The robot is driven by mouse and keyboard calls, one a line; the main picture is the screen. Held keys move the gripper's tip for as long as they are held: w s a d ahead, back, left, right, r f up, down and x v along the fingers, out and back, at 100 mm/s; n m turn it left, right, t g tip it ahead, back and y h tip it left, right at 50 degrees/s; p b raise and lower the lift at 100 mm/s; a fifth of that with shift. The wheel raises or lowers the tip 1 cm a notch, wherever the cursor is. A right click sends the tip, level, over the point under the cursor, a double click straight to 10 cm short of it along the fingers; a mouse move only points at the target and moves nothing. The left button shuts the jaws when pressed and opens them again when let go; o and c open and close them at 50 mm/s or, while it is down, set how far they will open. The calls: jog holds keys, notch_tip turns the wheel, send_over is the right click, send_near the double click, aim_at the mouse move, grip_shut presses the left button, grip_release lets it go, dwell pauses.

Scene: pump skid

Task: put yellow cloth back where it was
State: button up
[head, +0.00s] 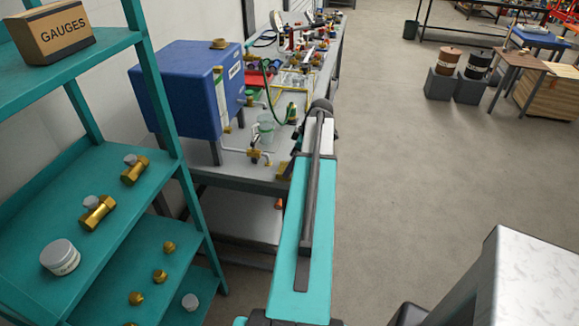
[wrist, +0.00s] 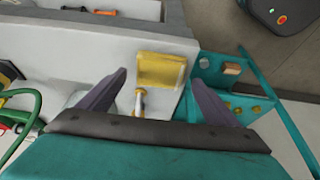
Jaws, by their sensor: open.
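The yellow cloth (wrist: 161,70) shows in the wrist view as a yellow patch at the edge of the pale bench top, between my fingers in the picture. In the head view a small yellow patch (head: 283,171) at the bench's near edge, left of my arm, may be the same cloth. My gripper (wrist: 158,78) is open, with its two dark fingers apart on either side of the cloth. I cannot tell how far above the cloth they are.
A blue tank (head: 190,88), pipes and a green hose (head: 280,112) crowd the bench. A teal shelf (head: 95,215) with brass fittings stands at left.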

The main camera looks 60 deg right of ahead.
jog(key=b+v, duration=0.2)
jog(key=v, duration=0.7)
jog(key=shift+r+b, duration=0.15)
jog(key=shift+b, duration=0.15)
dwell(0.7)
